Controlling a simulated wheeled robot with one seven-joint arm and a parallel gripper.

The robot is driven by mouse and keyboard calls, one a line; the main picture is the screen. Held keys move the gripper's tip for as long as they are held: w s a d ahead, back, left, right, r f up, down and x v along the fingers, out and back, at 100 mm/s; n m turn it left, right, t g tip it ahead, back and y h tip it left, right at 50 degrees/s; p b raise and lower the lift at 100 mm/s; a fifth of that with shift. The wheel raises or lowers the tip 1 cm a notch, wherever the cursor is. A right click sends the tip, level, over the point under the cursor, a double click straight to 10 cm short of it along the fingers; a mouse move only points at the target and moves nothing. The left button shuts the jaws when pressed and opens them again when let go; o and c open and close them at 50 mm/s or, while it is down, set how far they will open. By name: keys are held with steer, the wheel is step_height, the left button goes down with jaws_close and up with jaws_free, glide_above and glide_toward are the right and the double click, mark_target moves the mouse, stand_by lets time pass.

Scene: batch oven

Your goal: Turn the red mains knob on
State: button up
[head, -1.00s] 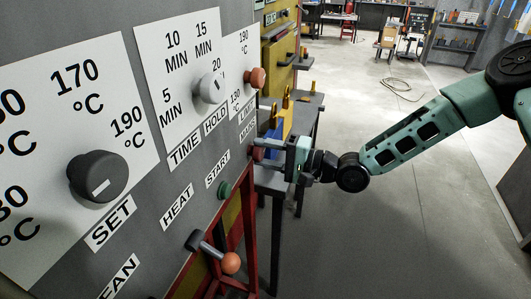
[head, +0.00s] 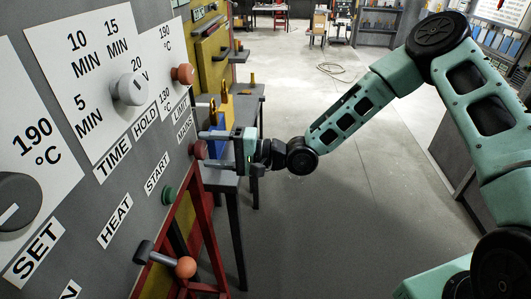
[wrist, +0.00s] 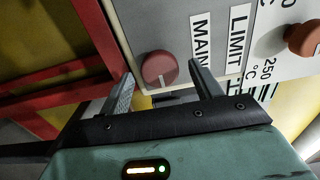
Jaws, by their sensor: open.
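The red mains knob (head: 198,149) sits low on the panel's far edge, beside the MAINS label. In the wrist view the knob (wrist: 160,69) is round and dark red with a pale pointer line, its face plainly visible. My gripper (head: 206,149) is open at the panel, its fingers pointing at the knob. In the wrist view the two fingertips (wrist: 160,70) stand apart on either side of the knob. I cannot tell whether either finger touches it.
The orange-red limit knob (head: 183,74) is above. A red frame (wrist: 60,80) lies beside the mains knob. A small table (head: 243,105) stands behind my gripper. Open floor lies to the right.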

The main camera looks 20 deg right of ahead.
steer(key=b+v, duration=0.4)
steer(key=v, duration=1.2)
steer(key=shift+d, duration=0.1)
steer(key=s+a+f+n+g+h, duration=0.2)
steer(key=s+a+f+n+h, duration=0.3)
steer(key=h, duration=0.5)
steer(key=s+d+r+n+g+h, duration=0.1)
steer(key=s+r+n+g+h, duration=0.1)
steer(key=s, duration=0.8)
steer(key=s+d+r+n+g+h, duration=0.1)
steer(key=s+r+n+h, duration=0.3)
steer(key=s, duration=0.5)
steer(key=shift+s+n+g+b, duration=0.3)
steer(key=shift+s+n+g, duration=0.1)
steer(key=shift+n+g, duration=0.15)
steer(key=shift+r, duration=0.1)
